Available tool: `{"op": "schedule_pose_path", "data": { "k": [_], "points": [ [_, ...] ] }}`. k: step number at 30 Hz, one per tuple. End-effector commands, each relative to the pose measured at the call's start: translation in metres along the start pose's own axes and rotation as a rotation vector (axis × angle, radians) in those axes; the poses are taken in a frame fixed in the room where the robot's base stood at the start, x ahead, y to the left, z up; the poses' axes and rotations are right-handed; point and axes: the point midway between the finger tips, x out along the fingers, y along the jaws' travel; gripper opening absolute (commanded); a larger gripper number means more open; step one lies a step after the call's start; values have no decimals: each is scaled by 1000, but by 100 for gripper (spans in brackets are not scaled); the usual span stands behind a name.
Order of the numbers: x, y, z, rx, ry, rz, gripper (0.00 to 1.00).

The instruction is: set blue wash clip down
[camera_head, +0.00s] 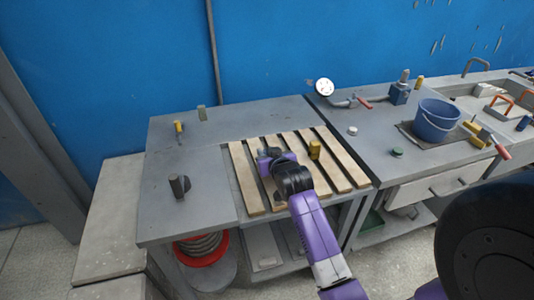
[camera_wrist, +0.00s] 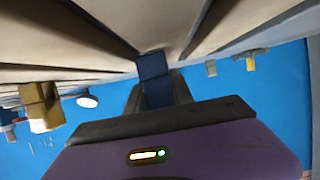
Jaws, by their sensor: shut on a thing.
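My gripper (camera_head: 268,160) is low over the wooden slatted rack (camera_head: 245,178), at its left-middle part. In the wrist view my gripper (camera_wrist: 158,92) is shut on the blue wash clip (camera_wrist: 153,68), a dark blue block between the fingers. The clip's far end is at or very near a slat; I cannot tell whether it touches. In the head view the clip is small and mostly hidden by my gripper. A yellow clip (camera_head: 315,149) stands on the slats to the right; it also shows in the wrist view (camera_wrist: 40,107).
Grey bench top surrounds the rack. A dark upright part (camera_head: 180,187) stands at left, and small yellow (camera_head: 179,127) and olive (camera_head: 202,113) pieces stand behind. A blue bucket (camera_head: 436,120), a gauge (camera_head: 324,87) and a sink are on the right. Bare slats lie around my gripper.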

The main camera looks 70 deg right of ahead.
Motion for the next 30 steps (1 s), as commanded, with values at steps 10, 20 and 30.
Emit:
{"op": "schedule_pose_path", "data": {
  "k": [10,20,30],
  "points": [
    [1,0,3,0,0,0,50],
    [-1,0,-3,0,1,0,50],
    [-60,0,0,0,0,-1,50]
  ]
}}
